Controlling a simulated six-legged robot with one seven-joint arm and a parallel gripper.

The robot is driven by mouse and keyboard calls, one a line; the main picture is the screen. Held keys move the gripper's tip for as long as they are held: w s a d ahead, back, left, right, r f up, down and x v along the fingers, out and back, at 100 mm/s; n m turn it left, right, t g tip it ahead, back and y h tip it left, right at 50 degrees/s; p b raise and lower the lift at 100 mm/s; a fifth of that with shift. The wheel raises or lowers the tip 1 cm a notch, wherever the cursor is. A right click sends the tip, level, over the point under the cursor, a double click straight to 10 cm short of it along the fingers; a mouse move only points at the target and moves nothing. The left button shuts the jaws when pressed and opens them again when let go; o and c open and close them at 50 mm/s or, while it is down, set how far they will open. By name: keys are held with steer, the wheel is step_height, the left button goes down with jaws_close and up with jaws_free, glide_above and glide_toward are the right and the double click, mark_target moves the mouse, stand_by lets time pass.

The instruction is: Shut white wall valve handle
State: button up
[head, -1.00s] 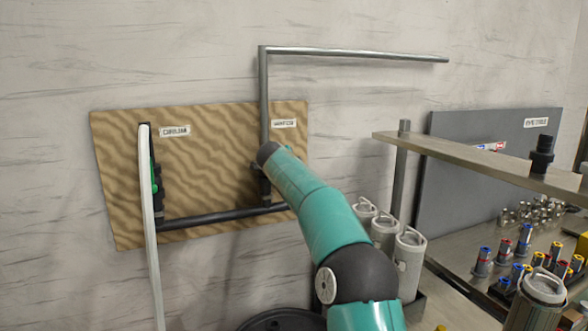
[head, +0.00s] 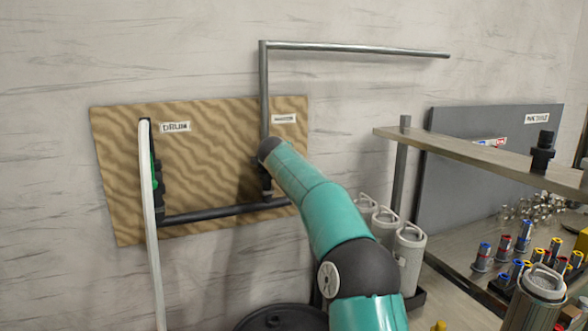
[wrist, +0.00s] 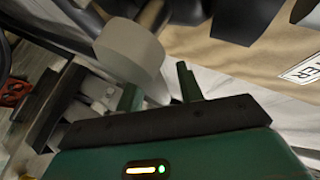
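In the wrist view a pale, rounded block (wrist: 130,50), which looks like the white valve handle, is just beyond my fingertips. My gripper (wrist: 157,82) shows there with its two green fingers apart. The fingers point toward the block and nothing clearly sits between them; I cannot tell whether they touch it. In the head view my teal arm reaches to the right part of the tan wall board (head: 210,180), below the right-hand label (head: 283,118). My arm hides the gripper and the white handle there.
A grey pipe (head: 264,90) rises from the board and bends right. A dark pipe (head: 220,213) runs along the board's lower part. A pale hose (head: 150,220) hangs at left beside a green-handled valve (head: 155,173). Grey canisters (head: 408,255) and a shelf (head: 480,155) stand right.

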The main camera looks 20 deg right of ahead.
steer(key=v, duration=1.3)
steer(key=shift+s+a+r, duration=0.2)
steer(key=shift+s, duration=0.1)
